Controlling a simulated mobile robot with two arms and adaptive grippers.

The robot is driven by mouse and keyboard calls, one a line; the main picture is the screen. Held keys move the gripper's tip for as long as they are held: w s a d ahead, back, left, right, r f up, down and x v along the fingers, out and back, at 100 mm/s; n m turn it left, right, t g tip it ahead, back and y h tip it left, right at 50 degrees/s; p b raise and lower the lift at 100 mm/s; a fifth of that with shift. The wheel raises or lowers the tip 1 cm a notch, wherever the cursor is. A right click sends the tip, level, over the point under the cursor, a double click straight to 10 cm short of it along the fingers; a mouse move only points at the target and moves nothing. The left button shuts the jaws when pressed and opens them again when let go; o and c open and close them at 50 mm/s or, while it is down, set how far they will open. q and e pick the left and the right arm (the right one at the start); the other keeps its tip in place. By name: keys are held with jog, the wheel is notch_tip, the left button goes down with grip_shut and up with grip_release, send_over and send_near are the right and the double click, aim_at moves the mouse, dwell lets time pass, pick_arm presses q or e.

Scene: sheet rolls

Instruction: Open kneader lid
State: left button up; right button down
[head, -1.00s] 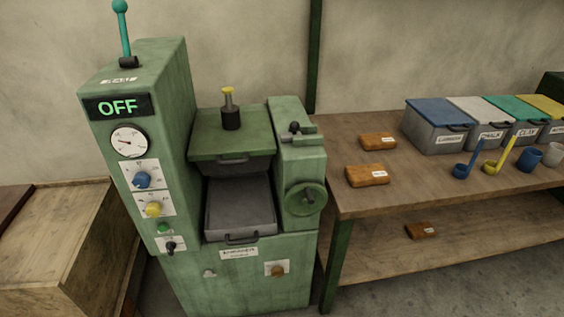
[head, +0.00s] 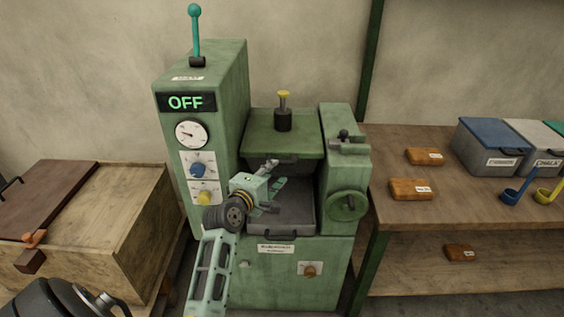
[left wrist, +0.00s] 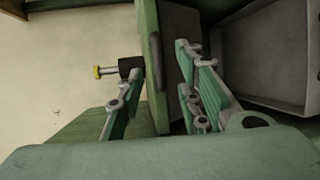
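The kneader (head: 280,270) is a green machine with a lit OFF display. Its green lid (head: 285,133) lies over the rear of the chamber, with a black, yellow-tipped knob (head: 284,112) on top and a dark handle at its front edge. A grey tray (head: 300,215) shows below. My left gripper (head: 275,174) is at the lid's front edge, hiding part of the handle. In the left wrist view, the open fingers (left wrist: 160,70) stand on either side of the lid's edge (left wrist: 152,40); contact cannot be told. My right gripper is not in view.
A tall control column (head: 210,130) with a teal lever (head: 195,35) stands left of the chamber, and a handwheel (head: 347,206) right of it. A wooden crate (head: 110,225) is on the left. The workbench (head: 470,215) on the right bears brown blocks (head: 411,189), bins (head: 490,150) and scoops.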

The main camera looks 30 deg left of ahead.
aim_at(281, 164)
pick_arm(q)
jog(key=x, duration=0.7)
jog(key=shift+w, duration=0.3)
grip_shut()
dwell(0.4)
